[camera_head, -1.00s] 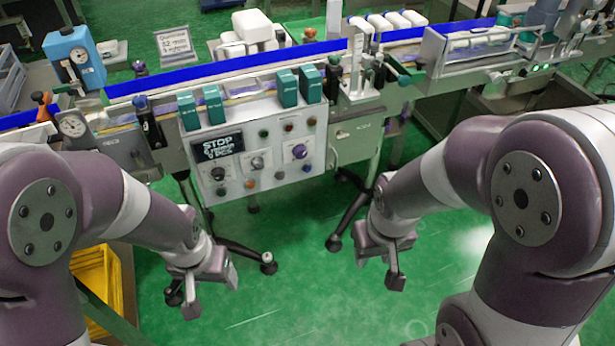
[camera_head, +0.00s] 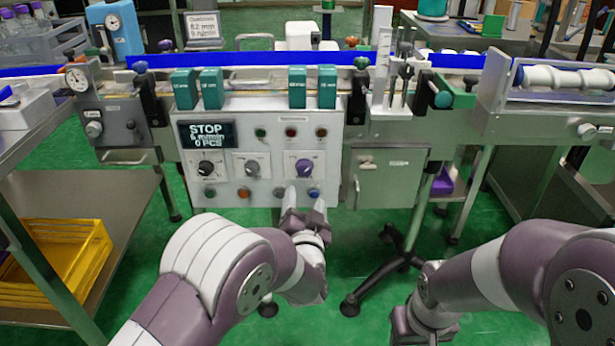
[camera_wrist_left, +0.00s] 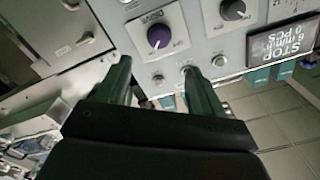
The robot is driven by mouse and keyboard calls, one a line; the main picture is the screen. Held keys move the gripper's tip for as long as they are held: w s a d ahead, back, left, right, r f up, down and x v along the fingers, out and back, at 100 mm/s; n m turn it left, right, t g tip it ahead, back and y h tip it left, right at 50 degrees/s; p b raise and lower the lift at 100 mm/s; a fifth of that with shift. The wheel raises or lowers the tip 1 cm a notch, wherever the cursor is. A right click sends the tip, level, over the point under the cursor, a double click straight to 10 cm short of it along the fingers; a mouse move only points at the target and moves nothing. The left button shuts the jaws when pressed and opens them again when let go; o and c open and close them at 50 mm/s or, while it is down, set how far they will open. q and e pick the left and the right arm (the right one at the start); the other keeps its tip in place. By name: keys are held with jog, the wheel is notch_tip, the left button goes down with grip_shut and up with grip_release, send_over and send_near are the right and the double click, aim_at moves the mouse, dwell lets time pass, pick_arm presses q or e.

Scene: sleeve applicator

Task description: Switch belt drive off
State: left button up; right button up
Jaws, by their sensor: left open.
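The control panel (camera_head: 258,150) hangs below the conveyor. Its display (camera_head: 207,134) reads STOP, with smaller lines beneath. A black knob (camera_head: 206,168), a grey knob (camera_head: 252,167) and a purple knob (camera_head: 304,168) form a row, with several small buttons above and below. My left gripper (camera_head: 305,195) is open and empty, at the panel's lower right just below the purple knob. In the left wrist view its fingers straddle the line toward the purple knob (camera_wrist_left: 158,36); contact is unclear. My right gripper (camera_head: 424,325) is low, far from the panel.
The conveyor (camera_head: 250,60) runs above the panel, with teal blocks (camera_head: 327,87) along its front. A grey cabinet (camera_head: 385,175) adjoins the panel on the right. A yellow crate (camera_head: 60,260) sits on the left shelf.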

aim_at(305, 171)
pick_arm(q)
jog(key=w+b, duration=0.3)
jog(key=w, duration=0.6)
jog(key=shift+w+f, duration=0.15)
jog(key=shift+w, duration=0.85)
jog(key=c, duration=1.1)
